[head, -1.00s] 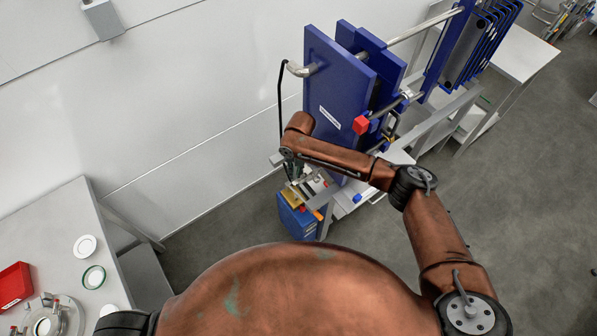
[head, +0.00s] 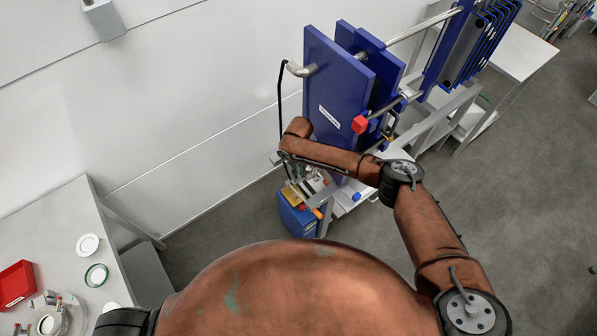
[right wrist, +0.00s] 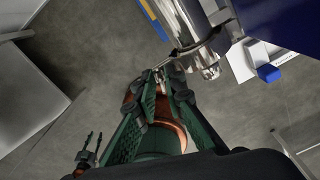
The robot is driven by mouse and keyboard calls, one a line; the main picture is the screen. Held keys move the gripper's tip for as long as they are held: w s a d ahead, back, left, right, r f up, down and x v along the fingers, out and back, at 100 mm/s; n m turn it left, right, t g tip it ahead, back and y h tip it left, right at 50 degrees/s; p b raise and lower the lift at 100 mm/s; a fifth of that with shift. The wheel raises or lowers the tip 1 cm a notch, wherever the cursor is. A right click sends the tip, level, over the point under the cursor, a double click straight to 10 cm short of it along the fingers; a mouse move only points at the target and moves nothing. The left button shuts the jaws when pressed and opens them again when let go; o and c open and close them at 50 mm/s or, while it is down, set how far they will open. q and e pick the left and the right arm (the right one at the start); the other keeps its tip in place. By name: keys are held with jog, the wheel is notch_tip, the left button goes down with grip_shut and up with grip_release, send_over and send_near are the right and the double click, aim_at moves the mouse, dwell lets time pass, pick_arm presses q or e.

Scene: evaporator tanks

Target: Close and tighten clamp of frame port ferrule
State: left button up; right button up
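My right gripper (right wrist: 164,82) shows in the right wrist view with its green fingers close together at the tips. A small metal part shows between or just behind the tips; I cannot tell whether they grip it. Just beyond the tips is a shiny metal pipe end (right wrist: 186,22) with a thin curved metal clamp (right wrist: 203,42) around or beside it. I cannot tell how far the clamp is closed. In the head view the right gripper (head: 292,180) points down beside the blue frame plate (head: 333,90), and my arm hides much of the port. My left gripper is out of view.
A blue box (head: 298,219) with small parts on top stands below the right gripper. A grey table (head: 50,215) at left holds a red bin (head: 15,283) and round white-and-green parts. A red block (head: 360,124) sits by the plates. Floor at right is open.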

jog(key=shift+c, duration=0.2)
grip_shut()
jog(key=shift+m, duration=0.3)
